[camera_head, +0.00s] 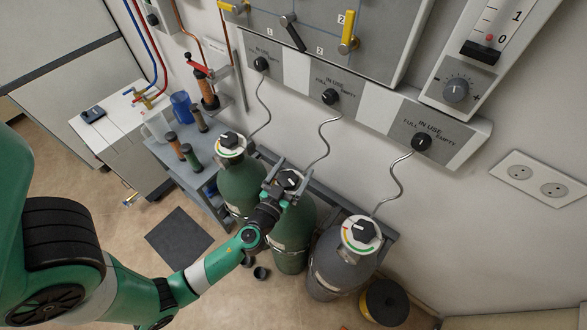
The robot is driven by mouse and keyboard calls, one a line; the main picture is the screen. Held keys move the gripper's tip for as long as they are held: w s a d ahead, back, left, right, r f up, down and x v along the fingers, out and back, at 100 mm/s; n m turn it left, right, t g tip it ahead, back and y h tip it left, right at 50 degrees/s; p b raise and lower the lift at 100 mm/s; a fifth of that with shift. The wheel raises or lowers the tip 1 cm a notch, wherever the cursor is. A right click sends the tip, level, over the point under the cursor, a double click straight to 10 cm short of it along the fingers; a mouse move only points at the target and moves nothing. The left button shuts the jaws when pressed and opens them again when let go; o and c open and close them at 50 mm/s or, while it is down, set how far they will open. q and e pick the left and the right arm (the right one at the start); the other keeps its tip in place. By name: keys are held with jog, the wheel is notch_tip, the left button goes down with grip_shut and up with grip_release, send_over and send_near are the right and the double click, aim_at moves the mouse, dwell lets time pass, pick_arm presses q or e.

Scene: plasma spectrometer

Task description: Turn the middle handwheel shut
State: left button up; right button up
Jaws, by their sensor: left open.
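Three gas cylinders stand in a row below the wall panel. The middle cylinder (293,238) is green, and its dark handwheel (290,180) sits on a pale round top. My left gripper (287,178) is open over this cylinder's top, with its fingers around or just above the handwheel. I cannot tell whether they touch it. The gripper and wrist hide part of the cylinder's top. The left green cylinder has a black handwheel (229,139), and the grey right cylinder (330,268) has another black handwheel (362,231). My right gripper is not in view.
Thin curled pipes run from the cylinders to a wall panel with black knobs (330,97). A side bench at left holds a blue mug (182,108) and several small handled tools. A yellow-and-black reel (384,302) lies at lower right. A dark mat (179,237) lies on the floor.

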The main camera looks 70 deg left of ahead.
pick_arm(q)
jog(key=c, duration=1.3)
